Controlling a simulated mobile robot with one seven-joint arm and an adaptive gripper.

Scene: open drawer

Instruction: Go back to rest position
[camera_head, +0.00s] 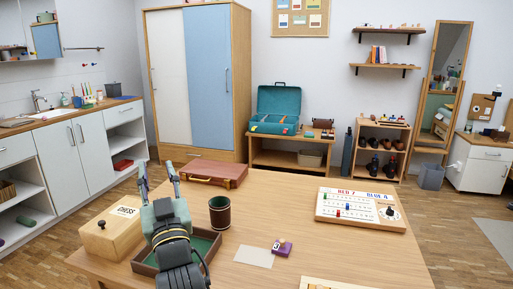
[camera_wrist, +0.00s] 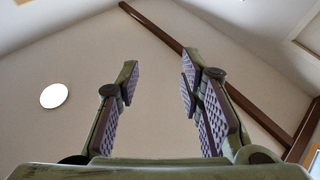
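My gripper (camera_head: 158,178) is in the head view, left of centre, raised above the table (camera_head: 330,255) with its fingers pointing up. In the wrist view my gripper (camera_wrist: 160,85) has its two padded fingers wide apart, with nothing between them. My arm hides part of a green-lined tray (camera_head: 205,243) on the table.
A wooden chess box (camera_head: 112,228) stands left of my arm, a dark cup (camera_head: 220,212) right of it. A brown case (camera_head: 213,173) lies behind. A scoreboard (camera_head: 360,208), a purple block (camera_head: 282,247) and a beige card (camera_head: 254,256) lie to the right.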

